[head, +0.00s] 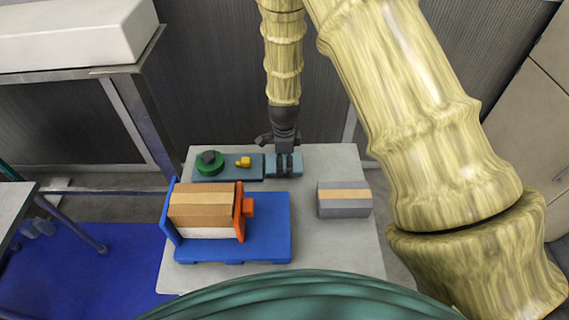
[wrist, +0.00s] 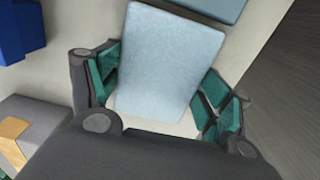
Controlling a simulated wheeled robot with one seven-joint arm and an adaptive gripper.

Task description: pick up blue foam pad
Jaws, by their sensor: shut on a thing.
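The blue foam pad (head: 270,166) is a light blue flat block at the back of the grey table, partly covered by my gripper in the head view. My gripper (head: 284,165) points down over it and is shut on it. In the wrist view the pad (wrist: 170,65) fills the space between the two teal-padded fingers. I cannot tell whether the pad is clear of the table.
A blue-grey board (head: 228,174) with a green reel (head: 208,164) and a yellow piece (head: 243,162) lies just left of the pad. A blue tray (head: 270,240) with a cardboard box (head: 203,208) and orange clamp (head: 240,208) stands in front. A grey box (head: 343,199) stands right.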

